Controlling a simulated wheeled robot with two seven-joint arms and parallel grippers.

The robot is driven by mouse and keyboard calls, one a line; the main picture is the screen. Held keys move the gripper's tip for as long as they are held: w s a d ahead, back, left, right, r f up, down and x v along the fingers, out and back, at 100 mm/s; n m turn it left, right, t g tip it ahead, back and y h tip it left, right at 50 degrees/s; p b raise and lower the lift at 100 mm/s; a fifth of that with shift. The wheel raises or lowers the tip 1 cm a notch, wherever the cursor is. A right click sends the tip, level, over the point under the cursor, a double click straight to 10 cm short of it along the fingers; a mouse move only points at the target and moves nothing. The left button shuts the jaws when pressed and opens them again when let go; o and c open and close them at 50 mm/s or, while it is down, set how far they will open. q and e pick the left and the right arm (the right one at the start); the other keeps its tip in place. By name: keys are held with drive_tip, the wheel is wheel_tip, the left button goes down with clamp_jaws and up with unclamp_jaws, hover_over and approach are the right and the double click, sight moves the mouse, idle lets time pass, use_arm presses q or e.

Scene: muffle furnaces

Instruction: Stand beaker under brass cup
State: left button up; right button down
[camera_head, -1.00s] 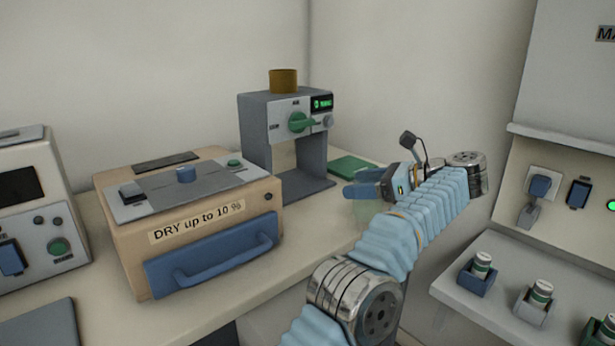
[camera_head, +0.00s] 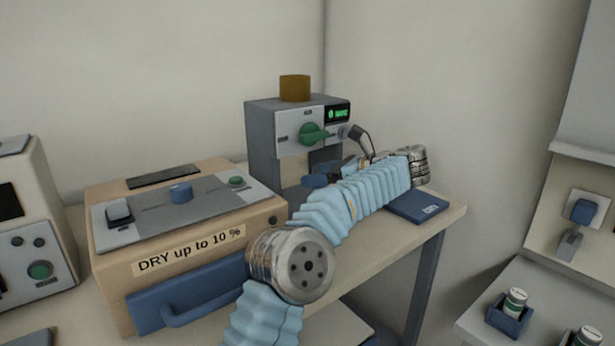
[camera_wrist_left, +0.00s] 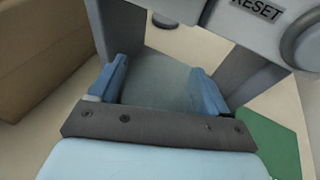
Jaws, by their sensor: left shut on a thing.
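The brass cup (camera_head: 295,88) sits on top of the grey machine (camera_head: 262,140). My left gripper (camera_head: 322,177) is in front of the machine's open bay, below its green knob. In the left wrist view, the gripper (camera_wrist_left: 160,88) is shut on a clear, grey-green tinted beaker (camera_wrist_left: 158,80) between its blue fingers. The machine's grey side walls show beyond the fingers. In the head view, my arm and fingers largely hide the beaker. I cannot tell whether its base touches the machine's floor.
A tan box (camera_head: 185,245) labelled "DRY up to 10 %" stands left of my arm. A blue pad (camera_head: 418,207) lies at the bench's right end. A green pad (camera_wrist_left: 277,140) lies right of the gripper in the wrist view. A shelf with small jars (camera_head: 515,302) is at right.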

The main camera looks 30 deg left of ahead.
use_arm(q)
drive_tip(key=a, duration=0.3)
drive_tip(key=shift+r, duration=0.15)
drive_tip(key=shift+a+f+p, duration=0.3)
drive_tip(key=shift+a+f, duration=0.15)
drive_tip(key=shift+f, duration=0.4)
drive_tip(key=shift+f, duration=0.1)
drive_tip(key=shift+f+b, duration=0.15)
drive_tip(key=shift+b, duration=0.15)
drive_tip(key=o, duration=1)
drive_tip(key=shift+o, duration=0.2)
